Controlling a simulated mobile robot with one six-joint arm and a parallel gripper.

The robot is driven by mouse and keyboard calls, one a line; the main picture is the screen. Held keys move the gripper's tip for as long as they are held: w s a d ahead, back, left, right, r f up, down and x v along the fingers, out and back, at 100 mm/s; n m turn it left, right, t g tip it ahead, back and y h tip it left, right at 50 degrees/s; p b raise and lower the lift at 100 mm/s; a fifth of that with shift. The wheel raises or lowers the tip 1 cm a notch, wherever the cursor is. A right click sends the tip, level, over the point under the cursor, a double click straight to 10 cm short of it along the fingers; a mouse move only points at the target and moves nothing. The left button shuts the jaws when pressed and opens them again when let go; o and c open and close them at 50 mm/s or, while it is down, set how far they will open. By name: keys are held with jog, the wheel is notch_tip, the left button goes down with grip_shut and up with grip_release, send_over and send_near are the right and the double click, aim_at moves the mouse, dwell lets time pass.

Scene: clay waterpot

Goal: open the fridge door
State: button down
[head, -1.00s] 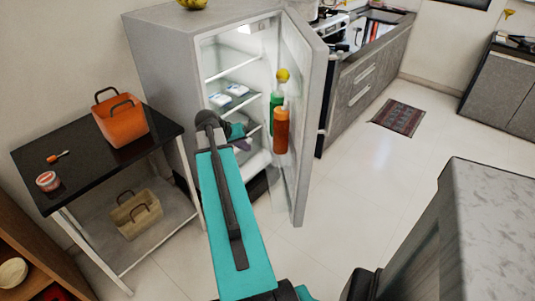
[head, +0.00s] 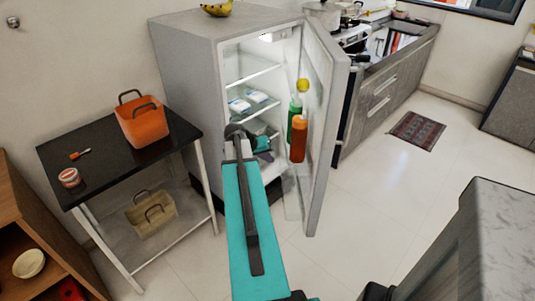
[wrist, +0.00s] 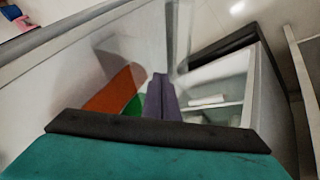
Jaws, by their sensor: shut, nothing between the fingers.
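The grey fridge (head: 185,85) stands at the back with its door (head: 327,140) swung wide open to the right. The lit shelves and the inner face of the door are visible. My gripper (head: 264,150) is in front of the fridge opening, left of the door's inner side, partly hidden behind my arm. In the wrist view its two purple-grey fingers (wrist: 161,97) are closed together with nothing held. They point toward the fridge interior, with the door shelf bottles close by. I cannot tell whether the gripper touches the door.
An orange bottle (head: 299,138) and a green bottle (head: 294,112) stand in the door. A black-topped table (head: 110,165) with an orange basket (head: 143,124) is left of the fridge. A grey counter (head: 480,240) is at front right.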

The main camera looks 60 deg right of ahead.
jog(key=s+d+f+p, duration=0.1)
jog(key=s+d+f, duration=0.3)
jog(key=shift+s+d+p, duration=0.2)
jog(key=shift+d+p, duration=0.15)
jog(key=shift+p, duration=0.05)
